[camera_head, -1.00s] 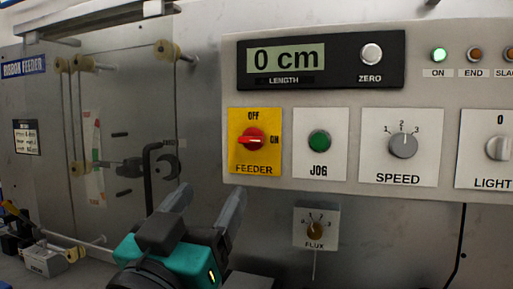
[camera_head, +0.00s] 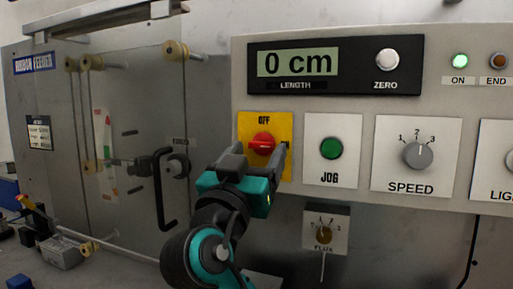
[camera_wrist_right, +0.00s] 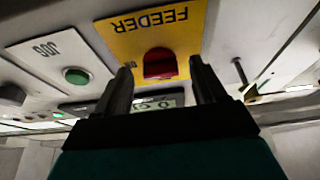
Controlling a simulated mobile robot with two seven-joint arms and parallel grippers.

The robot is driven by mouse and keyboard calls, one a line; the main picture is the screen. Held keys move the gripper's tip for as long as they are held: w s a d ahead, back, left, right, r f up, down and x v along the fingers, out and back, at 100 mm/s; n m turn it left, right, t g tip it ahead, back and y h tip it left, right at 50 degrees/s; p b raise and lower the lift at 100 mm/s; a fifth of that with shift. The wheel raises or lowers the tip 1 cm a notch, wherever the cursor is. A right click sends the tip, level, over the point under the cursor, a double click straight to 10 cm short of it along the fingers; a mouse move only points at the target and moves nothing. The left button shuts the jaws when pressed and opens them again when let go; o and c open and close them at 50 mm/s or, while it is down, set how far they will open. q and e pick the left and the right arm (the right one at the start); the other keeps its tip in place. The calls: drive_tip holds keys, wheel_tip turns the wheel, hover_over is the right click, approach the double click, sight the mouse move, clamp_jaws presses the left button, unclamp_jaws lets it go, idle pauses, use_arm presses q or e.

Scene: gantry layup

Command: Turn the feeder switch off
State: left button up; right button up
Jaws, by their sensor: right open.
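The feeder switch is a red rotary knob (camera_head: 262,144) on a yellow plate (camera_head: 243,126) with OFF printed above it. The ON marking at its right is covered by a finger in the head view, so I cannot read the knob's setting surely. My right gripper (camera_head: 258,160) is open in front of the plate's lower part, one finger at each side of the knob. In the right wrist view the red knob (camera_wrist_right: 159,64) shows between the two open fingers, with gaps on both sides. I cannot tell whether either finger touches it. My left gripper is out of view.
A green JOG button (camera_head: 331,148) and a SPEED dial (camera_head: 418,155) are right of the switch. A small FLUX knob (camera_head: 324,234) sits below. The green ON lamp (camera_head: 460,61) is lit. A black handle (camera_head: 163,190) sticks out at the left.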

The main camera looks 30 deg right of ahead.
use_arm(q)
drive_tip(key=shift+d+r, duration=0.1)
use_arm(e)
drive_tip(key=shift+w+d, duration=0.15)
drive_tip(key=shift+w, duration=0.05)
drive_tip(key=c, duration=1.1)
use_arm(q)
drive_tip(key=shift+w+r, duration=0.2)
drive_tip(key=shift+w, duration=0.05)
use_arm(e)
drive_tip(key=shift+o, duration=0.2)
